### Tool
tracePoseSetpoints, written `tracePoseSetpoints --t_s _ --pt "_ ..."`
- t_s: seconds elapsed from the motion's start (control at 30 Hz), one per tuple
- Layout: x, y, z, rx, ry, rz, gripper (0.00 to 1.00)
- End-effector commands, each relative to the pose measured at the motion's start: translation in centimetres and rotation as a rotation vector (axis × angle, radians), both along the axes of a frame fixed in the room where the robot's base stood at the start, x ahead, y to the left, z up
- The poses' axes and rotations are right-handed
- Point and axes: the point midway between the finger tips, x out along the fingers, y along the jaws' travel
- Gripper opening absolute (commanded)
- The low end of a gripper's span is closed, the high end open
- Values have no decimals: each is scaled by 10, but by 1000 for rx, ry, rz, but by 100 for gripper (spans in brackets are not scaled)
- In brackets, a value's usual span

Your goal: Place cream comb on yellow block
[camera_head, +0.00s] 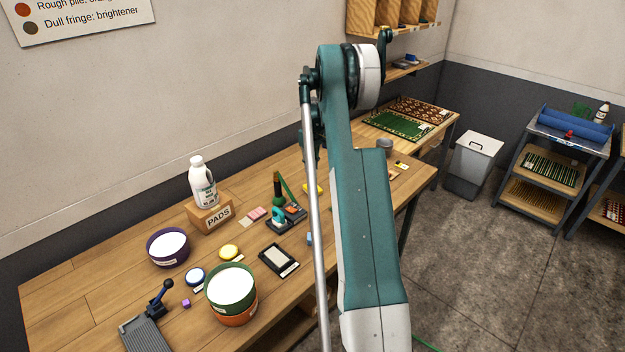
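I cannot make out a cream comb for certain. It may be hidden behind my arm or too small to tell. My teal arm rises through the middle of the picture and covers part of the table. My gripper cannot be made out. Dark parts show left of the upper arm, but no fingertips are clear.
On the wooden table (110,262) stand a white bottle on a PADS box (211,215), a purple tub (168,250), a green tub (231,295), a black-framed tray (279,261) and a blue-handled tool (160,300). A white bin (474,163) and a trolley (567,140) stand right.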

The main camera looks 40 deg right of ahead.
Motion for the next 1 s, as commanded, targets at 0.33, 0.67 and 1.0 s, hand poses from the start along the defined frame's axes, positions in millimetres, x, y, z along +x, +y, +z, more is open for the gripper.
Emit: tracePoseSetpoints --t_s 0.33,0.67,1.0 --pt "0 0 -14 0 0 0 0" --pt "0 0 -25 0 0 0 0" --pt "0 0 -51 0 0 0 0"
